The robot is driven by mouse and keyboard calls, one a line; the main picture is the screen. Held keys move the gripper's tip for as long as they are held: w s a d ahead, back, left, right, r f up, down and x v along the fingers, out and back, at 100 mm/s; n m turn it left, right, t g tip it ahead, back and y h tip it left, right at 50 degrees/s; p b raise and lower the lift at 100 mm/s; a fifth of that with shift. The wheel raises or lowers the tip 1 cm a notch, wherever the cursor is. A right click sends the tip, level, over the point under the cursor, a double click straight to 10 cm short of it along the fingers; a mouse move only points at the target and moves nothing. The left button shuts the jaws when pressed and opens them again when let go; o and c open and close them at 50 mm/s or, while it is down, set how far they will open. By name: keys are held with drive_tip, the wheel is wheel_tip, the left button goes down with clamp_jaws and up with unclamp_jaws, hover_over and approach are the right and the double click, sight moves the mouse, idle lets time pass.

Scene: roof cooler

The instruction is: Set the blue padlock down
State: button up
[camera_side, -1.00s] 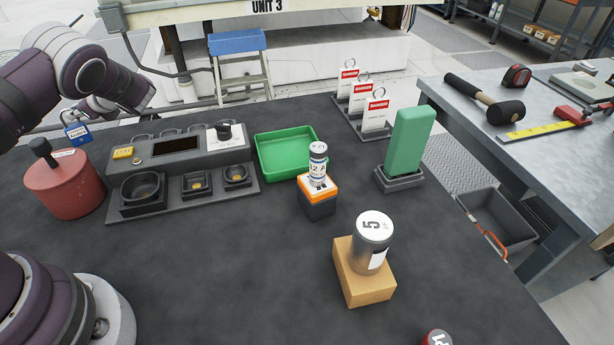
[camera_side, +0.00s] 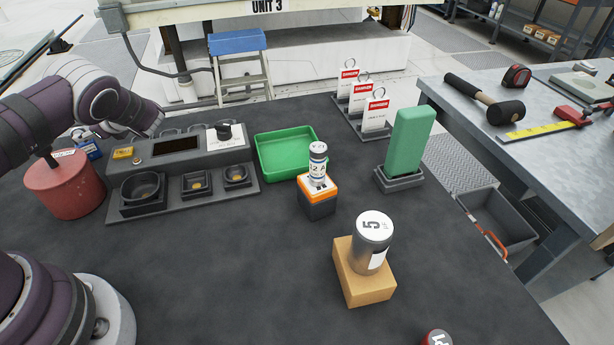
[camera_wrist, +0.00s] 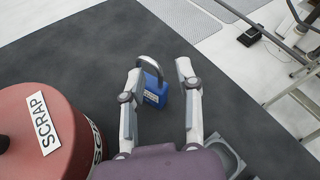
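The blue padlock (camera_wrist: 155,92) with its grey shackle shows in the wrist view between my gripper's fingers, close to the left one, with a clear gap to the right one. My gripper (camera_wrist: 161,67) is open. In the side view the padlock (camera_side: 90,150) is partly hidden behind the red scrap canister and appears to rest on the dark bench top (camera_side: 215,270).
The red scrap canister (camera_side: 65,187) stands close beside the padlock; it also shows in the wrist view (camera_wrist: 50,125). A grey console (camera_side: 180,150) with cups is to the right. A green tray (camera_side: 262,166) lies beyond it.

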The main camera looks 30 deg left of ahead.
drive_tip(key=shift+w+d+r, duration=0.1)
drive_tip(key=shift+d+r, duration=0.15)
drive_tip(key=shift+d, duration=0.05)
drive_tip(key=v, duration=1.1)
drive_tip(key=shift+d+r, duration=0.1)
drive_tip(key=shift+d, duration=0.1)
drive_tip(key=s+d+r+n+t+h, duration=0.3)
drive_tip(key=s+d+r+n+h, duration=0.2)
drive_tip(key=d, duration=0.4)
drive_tip(key=s+d+r+n+t+h, duration=0.4)
drive_tip(key=s+d+r+n+h, duration=0.1)
drive_tip(key=d+n+h, duration=0.3)
drive_tip(key=shift+s+d+r, duration=0.4)
drive_tip(key=shift+s+d, duration=0.2)
drive_tip(key=shift+d, duration=0.25)
